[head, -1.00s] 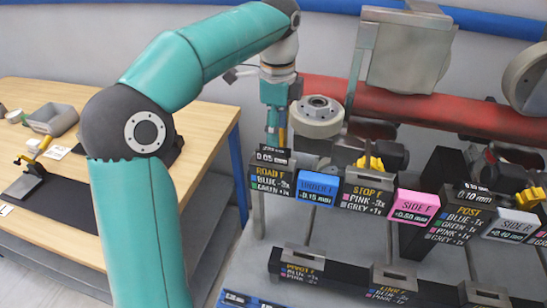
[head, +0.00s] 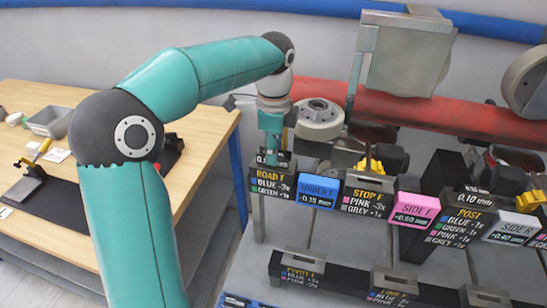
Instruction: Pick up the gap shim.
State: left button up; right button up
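My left gripper (head: 272,158) points down at the top of the black block marked ROAD F (head: 272,186). Its fingers are small and overlap a small dark tag (head: 262,158) that stands on that block; most of the tag's text is covered. I cannot tell whether the fingers are open or shut, or whether they touch the tag. No part is labelled gap shim, so I cannot say for certain which piece it is; the tag read 0.05 mm earlier. My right gripper is out of view.
Beside the block stand a blue block marked UNDER F (head: 317,190), a STOP F block (head: 367,195) and a pink SIDE F block (head: 413,210). A red pipe (head: 430,112) runs behind. A wooden table (head: 205,122) with a grey bin (head: 50,121) is at left.

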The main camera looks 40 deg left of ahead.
pick_arm(q)
grip_shut()
jog(key=shift+r, duration=0.15)
notch_tip(320, 180, up, 20)
jog(key=p, duration=0.5)
jog(key=shift+p, duration=0.3)
